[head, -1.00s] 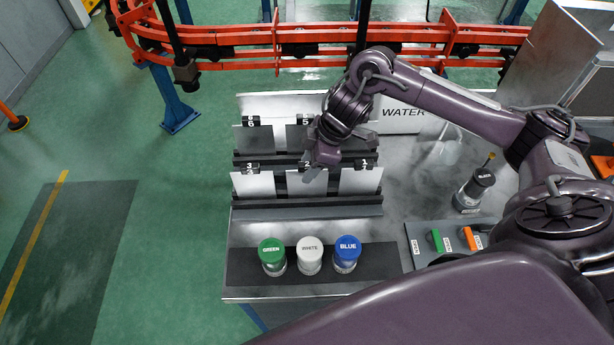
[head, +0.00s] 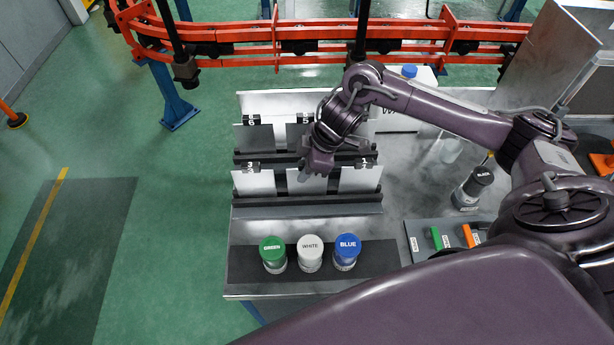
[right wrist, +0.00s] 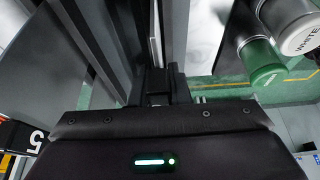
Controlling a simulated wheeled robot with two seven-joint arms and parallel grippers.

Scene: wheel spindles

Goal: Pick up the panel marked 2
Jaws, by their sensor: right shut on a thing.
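The panel marked 2 (head: 308,187) is the middle white panel in the front row of the rack. My right gripper (head: 317,170) is at its top edge and hides its number label. The gripper is shut on this panel, which stands upright; I cannot tell whether it is raised. In the right wrist view my gripper (right wrist: 162,85) shows as dark fingers over the black clip, and the panel shows only as a thin edge. My left gripper is not in view.
Panel 3 (head: 254,183) and panel 1 (head: 361,180) stand on either side. Panels 6 (head: 253,137) and 5 stand behind. Green (head: 272,253), white (head: 310,252) and blue (head: 346,252) jars stand in front. A black-lidded bottle (head: 475,187) is to the right.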

